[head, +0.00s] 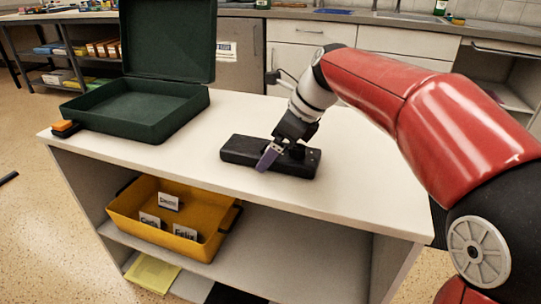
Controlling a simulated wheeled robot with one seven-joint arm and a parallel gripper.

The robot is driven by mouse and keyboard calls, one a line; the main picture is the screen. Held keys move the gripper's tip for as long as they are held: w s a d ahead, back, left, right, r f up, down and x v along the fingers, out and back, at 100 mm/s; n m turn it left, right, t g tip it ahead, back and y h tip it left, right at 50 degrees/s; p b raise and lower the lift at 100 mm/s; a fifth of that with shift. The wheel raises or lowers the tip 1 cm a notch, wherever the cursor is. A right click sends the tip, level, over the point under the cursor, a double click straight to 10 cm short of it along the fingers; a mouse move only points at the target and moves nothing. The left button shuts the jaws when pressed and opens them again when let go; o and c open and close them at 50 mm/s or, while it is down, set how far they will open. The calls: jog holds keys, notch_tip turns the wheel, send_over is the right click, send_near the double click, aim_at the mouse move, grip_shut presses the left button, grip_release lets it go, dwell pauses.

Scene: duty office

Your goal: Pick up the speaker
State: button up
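The speaker (240,150) looks like a long black box lying flat on the white table top. My gripper (279,157) is down at the right half of it, with one purple finger in front of its near long side. The other finger is mostly hidden behind the gripper and the box. I cannot tell whether the fingers touch the speaker or how far apart they are. The speaker appears to rest on the table.
An open dark green case (140,108) stands on the table's left part, with a small orange and black object (64,127) beside it. A yellow bin (170,230) with labels sits on the shelf below. The table top (350,205) is clear right of the speaker.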

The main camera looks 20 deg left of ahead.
jog(key=shift+a+f, duration=0.25)
jog(key=shift+f, duration=0.1)
jog(key=shift+c, duration=0.3)
jog(key=c, duration=1.4)
jog(key=shift+r, duration=0.2)
jog(key=shift+c, duration=0.2)
notch_tip(320, 180, up, 20)
jog(key=p, duration=0.2)
jog(key=shift+f+p, duration=0.15)
jog(key=shift+p, duration=0.2)
